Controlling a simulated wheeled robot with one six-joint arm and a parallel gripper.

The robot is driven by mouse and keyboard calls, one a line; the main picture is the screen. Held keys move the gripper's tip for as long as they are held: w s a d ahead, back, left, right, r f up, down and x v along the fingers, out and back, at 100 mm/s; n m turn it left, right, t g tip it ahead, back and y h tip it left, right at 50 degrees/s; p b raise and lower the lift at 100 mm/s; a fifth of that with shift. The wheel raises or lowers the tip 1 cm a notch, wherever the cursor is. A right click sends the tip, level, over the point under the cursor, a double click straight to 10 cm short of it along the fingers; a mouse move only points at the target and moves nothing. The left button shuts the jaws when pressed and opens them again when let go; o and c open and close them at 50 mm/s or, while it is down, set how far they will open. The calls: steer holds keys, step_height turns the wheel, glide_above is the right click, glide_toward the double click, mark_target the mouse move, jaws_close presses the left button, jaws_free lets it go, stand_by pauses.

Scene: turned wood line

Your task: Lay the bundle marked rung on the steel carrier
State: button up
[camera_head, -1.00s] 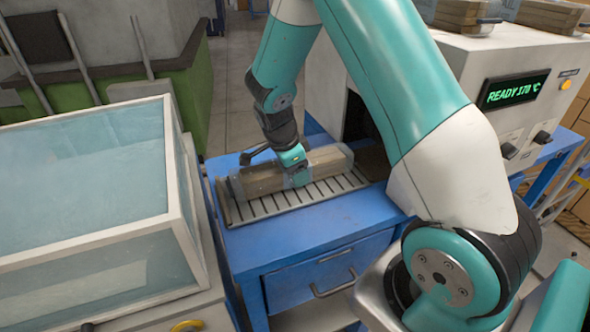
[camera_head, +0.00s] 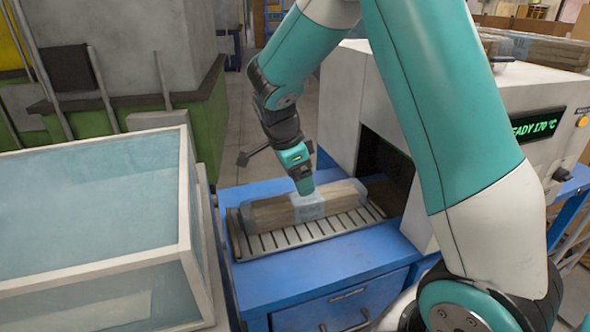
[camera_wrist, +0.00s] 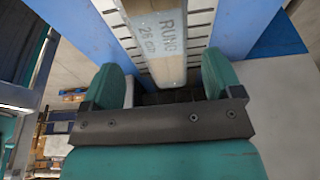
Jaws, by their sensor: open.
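The wood bundle (camera_head: 268,213), wrapped with a pale blue label band, lies lengthwise on the slatted steel carrier (camera_head: 300,237). In the wrist view the bundle (camera_wrist: 160,36) bears a label reading "RUNG" with "26" below, and the slatted carrier (camera_wrist: 203,18) shows along both its sides. My gripper (camera_head: 305,188) is over the middle of the bundle. In the wrist view my gripper (camera_wrist: 164,78) has its fingers wide apart, with the bundle's near end between and beyond them. The fingers look clear of its sides; the exact gap above it cannot be told.
The carrier sits on a blue cabinet (camera_head: 300,283). A white heating machine (camera_head: 345,95) with a dark opening and lit display stands to the right. A glass-sided box (camera_head: 90,215) stands close on the left.

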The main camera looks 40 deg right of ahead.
steer(key=shift+v, duration=1.15)
steer(key=s+a+r+n+y, duration=0.3)
steer(key=s+a+n, duration=0.6)
steer(key=n, duration=0.5)
steer(key=s+a+r+n+y, duration=0.4)
steer(key=s+a+n, duration=0.6)
steer(key=s+n, duration=0.4)
steer(key=shift+a+r+t, duration=0.3)
steer(key=shift+r+t, duration=0.1)
steer(key=shift+r, duration=0.1)
